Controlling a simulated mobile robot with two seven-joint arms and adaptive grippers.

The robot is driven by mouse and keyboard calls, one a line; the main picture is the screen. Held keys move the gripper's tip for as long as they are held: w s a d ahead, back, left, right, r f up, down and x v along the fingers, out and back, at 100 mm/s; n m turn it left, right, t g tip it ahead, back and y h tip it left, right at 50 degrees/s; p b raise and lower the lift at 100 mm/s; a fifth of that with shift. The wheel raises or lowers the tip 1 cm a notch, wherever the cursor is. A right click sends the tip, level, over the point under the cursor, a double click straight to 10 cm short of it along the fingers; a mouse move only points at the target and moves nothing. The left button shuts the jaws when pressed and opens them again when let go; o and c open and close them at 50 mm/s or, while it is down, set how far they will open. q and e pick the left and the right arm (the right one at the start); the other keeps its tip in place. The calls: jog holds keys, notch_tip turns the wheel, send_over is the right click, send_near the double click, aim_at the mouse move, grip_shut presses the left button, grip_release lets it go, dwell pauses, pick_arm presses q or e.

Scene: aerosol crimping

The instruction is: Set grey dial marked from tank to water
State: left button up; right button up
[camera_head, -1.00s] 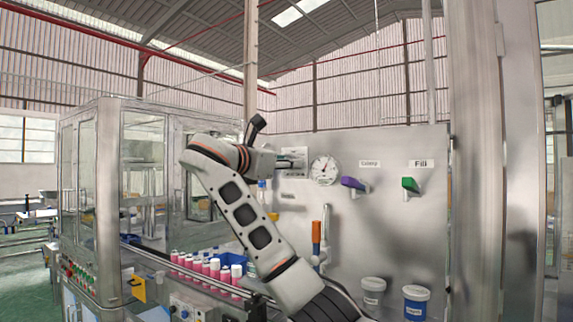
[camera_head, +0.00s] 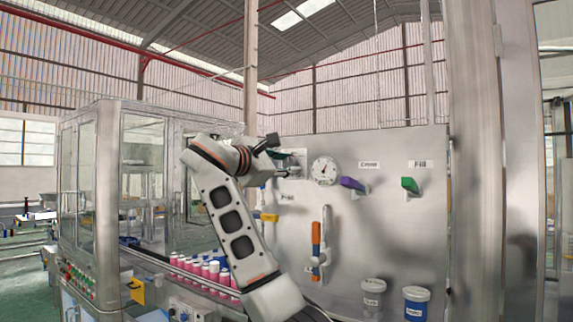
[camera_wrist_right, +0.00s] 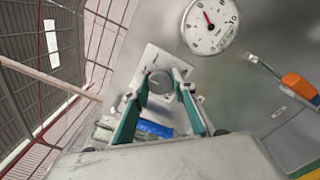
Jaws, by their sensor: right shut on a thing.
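The grey dial (camera_wrist_right: 160,83) sits on a pale square plate (camera_wrist_right: 153,60) on the panel, in the middle of the right wrist view. My right gripper (camera_wrist_right: 162,75) has its two teal fingers on either side of the dial, shut on it. In the head view my right gripper (camera_head: 277,160) reaches the panel just left of the round gauge and hides most of the dial. The marks for tank and water are too small to read. My left gripper is not in view.
The metal panel (camera_head: 400,240) carries a white gauge (camera_head: 324,170), a purple handle (camera_head: 352,184), a green handle (camera_head: 410,185), a yellow handle (camera_head: 268,217) and an orange lever (camera_head: 316,236). Pink bottles (camera_head: 213,270) stand on the conveyor at left. Two tubs (camera_head: 416,305) are at lower right.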

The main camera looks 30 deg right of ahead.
dwell(0.4)
jog(key=o, duration=1.1)
jog(key=shift+a, duration=0.1)
jog(key=v, duration=1.2)
